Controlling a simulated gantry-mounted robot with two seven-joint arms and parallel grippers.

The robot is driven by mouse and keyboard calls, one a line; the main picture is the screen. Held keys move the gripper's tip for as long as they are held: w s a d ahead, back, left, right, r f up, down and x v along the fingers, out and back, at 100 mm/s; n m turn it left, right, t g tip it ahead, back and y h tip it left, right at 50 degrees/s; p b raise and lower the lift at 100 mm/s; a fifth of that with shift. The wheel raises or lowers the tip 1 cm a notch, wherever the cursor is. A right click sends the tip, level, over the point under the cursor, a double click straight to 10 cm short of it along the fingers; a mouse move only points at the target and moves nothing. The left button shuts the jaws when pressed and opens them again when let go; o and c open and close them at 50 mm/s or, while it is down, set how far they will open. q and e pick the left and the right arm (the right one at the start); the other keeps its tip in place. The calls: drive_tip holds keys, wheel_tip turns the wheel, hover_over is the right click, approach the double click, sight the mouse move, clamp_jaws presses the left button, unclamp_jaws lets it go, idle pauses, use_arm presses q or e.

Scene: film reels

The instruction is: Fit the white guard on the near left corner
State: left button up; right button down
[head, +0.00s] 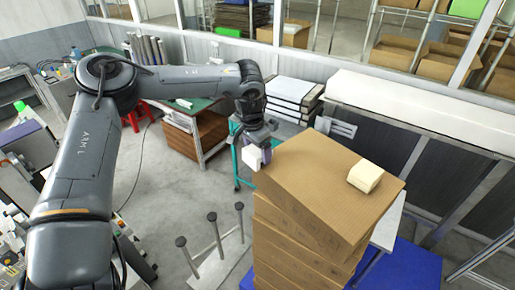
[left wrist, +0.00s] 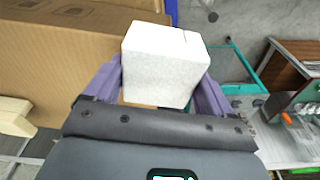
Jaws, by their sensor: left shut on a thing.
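My left gripper (head: 262,148) is shut on a white guard (head: 254,158), a small block-like piece. In the left wrist view the guard (left wrist: 162,62) sits between the purple fingers (left wrist: 160,90). The gripper is at the left corner of the top carton (head: 325,187) of a stack. The guard is right beside this corner; I cannot tell whether it touches. The carton's brown side (left wrist: 75,70) fills the left of the left wrist view. A cream block (head: 366,176) lies on the carton top towards the right. My right gripper is not in view.
More cartons (head: 295,240) lie stacked below, slightly out of line. Dark-capped posts (head: 213,217) stand on the floor left of the stack. A green-topped bench (head: 190,105) is behind my arm. A long white-topped counter (head: 420,110) runs behind the stack at right.

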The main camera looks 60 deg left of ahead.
use_arm(q)
drive_tip(key=shift+f, duration=0.15)
drive_tip(key=shift+f+b, duration=0.55)
drive_tip(key=shift+b, duration=0.15)
drive_tip(key=shift+f, duration=0.1)
drive_tip(key=o, duration=0.9)
